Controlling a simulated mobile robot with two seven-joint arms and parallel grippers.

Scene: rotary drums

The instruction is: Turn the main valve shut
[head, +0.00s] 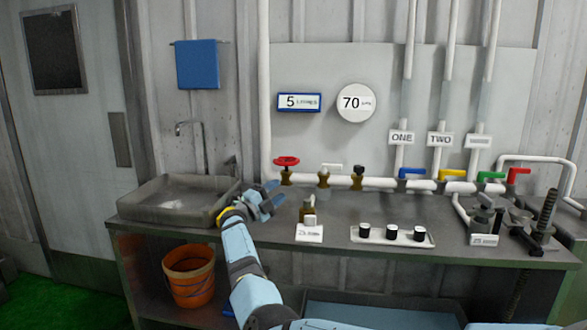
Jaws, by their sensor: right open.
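A red round handwheel valve (287,162) sits on a brass body at the left end of the white horizontal pipe (340,182). No label on it can be read, so I cannot tell from a sign that it is the main valve. My right gripper (271,197) is open and empty, in front of and a little below and left of the red handwheel, apart from it. Other valves on the pipe have blue (411,173), yellow (451,173), green (490,176) and red (517,175) lever handles. My left gripper is not in view.
A metal sink (175,200) is left of my right gripper. The grey counter (345,212) carries a small labelled brown bottle-like item (307,212) and a white panel with black knobs (391,237). An orange bucket (190,277) stands below the counter.

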